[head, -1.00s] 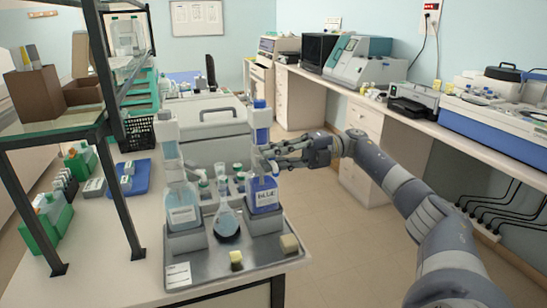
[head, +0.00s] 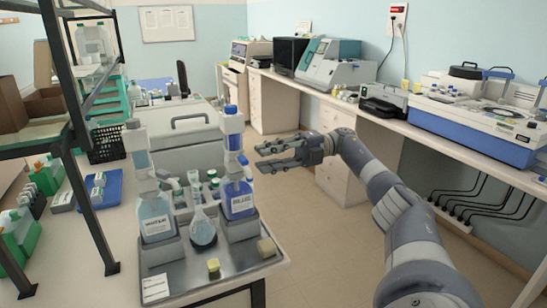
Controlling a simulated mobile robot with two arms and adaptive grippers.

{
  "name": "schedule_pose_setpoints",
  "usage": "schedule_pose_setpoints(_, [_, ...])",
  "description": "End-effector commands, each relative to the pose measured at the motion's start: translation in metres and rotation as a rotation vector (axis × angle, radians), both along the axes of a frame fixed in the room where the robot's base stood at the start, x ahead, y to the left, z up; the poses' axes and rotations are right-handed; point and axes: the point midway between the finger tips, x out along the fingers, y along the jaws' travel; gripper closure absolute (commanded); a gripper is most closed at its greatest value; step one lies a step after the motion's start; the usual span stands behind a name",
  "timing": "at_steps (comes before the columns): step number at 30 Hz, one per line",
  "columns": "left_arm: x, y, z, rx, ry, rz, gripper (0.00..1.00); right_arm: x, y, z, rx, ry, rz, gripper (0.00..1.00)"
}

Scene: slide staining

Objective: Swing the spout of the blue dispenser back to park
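The blue dispenser (head: 239,200) is a bottle of blue liquid with a white label. It stands upright in a grey holder on the right of the metal tray (head: 195,285). A clear column with a blue cap (head: 231,110) rises above it. A small spout part (head: 245,169) shows beside the column, just above the bottle; its exact direction is hard to tell. My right gripper (head: 262,159) is to the right of the column, with its fingers spread and empty, pointing left. A gap shows between the fingertips and the dispenser. My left gripper is out of view.
A pale-blue dispenser (head: 157,218) stands left on the tray, with a flask (head: 203,230) between the two. Small dropper bottles stand behind. Open floor (head: 310,240) is right of the table.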

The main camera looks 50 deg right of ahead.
Motion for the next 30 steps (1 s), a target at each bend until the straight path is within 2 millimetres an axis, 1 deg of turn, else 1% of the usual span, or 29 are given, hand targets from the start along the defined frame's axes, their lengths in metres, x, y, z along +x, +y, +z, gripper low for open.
schedule_pose_setpoints(3, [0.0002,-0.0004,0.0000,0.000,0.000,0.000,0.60,-0.0028,-0.0076,0.0002,0.001,0.000,-0.001,0.71])
schedule_pose_setpoints(9, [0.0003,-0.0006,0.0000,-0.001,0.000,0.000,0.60,-0.0061,-0.0131,-0.0001,0.002,0.001,0.000,0.71])
schedule_pose_setpoints(30, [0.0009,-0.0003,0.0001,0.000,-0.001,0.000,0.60,-0.0064,-0.0134,-0.0003,0.001,0.002,0.000,0.71])
